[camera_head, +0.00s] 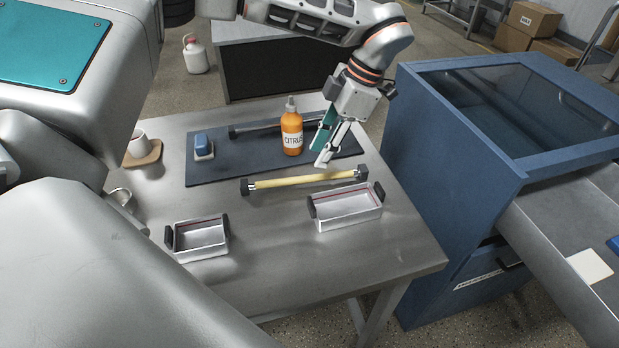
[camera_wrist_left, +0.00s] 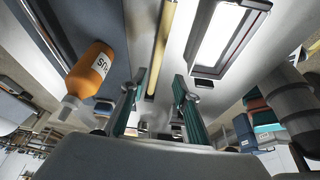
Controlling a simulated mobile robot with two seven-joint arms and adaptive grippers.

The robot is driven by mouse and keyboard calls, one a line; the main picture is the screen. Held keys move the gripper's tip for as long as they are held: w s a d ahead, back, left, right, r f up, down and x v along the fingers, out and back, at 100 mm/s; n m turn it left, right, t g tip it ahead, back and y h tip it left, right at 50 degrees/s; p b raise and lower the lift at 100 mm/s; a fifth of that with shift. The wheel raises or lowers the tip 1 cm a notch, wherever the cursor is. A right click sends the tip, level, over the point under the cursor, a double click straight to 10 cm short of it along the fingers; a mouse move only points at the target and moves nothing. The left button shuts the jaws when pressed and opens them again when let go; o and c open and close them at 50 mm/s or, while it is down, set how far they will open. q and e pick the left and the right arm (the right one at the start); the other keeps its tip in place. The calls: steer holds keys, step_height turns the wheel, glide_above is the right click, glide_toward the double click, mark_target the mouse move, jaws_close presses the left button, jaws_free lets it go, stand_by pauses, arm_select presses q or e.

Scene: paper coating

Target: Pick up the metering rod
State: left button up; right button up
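A long yellow rod (camera_head: 303,180) with dark end blocks lies on the metal table, just in front of the dark mat. A thinner grey rod (camera_head: 270,127) with a dark end lies at the back of the mat, partly hidden by the orange bottle. I cannot tell for certain which is the metering rod. My left gripper (camera_head: 322,152) points down above the mat's right part, just behind the yellow rod. Its teal-padded fingers are apart and empty. In the left wrist view the yellow rod (camera_wrist_left: 163,42) shows ahead, between the fingers' directions. My right gripper is not in view.
The orange citrus bottle (camera_head: 292,130) stands left of the left gripper. Two metal trays, right (camera_head: 346,208) and left (camera_head: 200,240), sit in front of the yellow rod. A blue-topped block (camera_head: 203,147) is on the mat. A blue machine (camera_head: 480,160) stands right of the table.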

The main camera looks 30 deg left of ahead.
mark_target(308, 177)
arm_select(q)
steer(key=shift+f, duration=0.7)
steer(key=shift+x, duration=0.85)
steer(key=x, duration=0.2)
steer(key=b+x, duration=0.1)
steer(key=x, duration=0.2)
steer(key=shift+a, duration=0.45)
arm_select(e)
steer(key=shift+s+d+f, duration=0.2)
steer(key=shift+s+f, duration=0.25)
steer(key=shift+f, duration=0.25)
arm_select(q)
jaws_close()
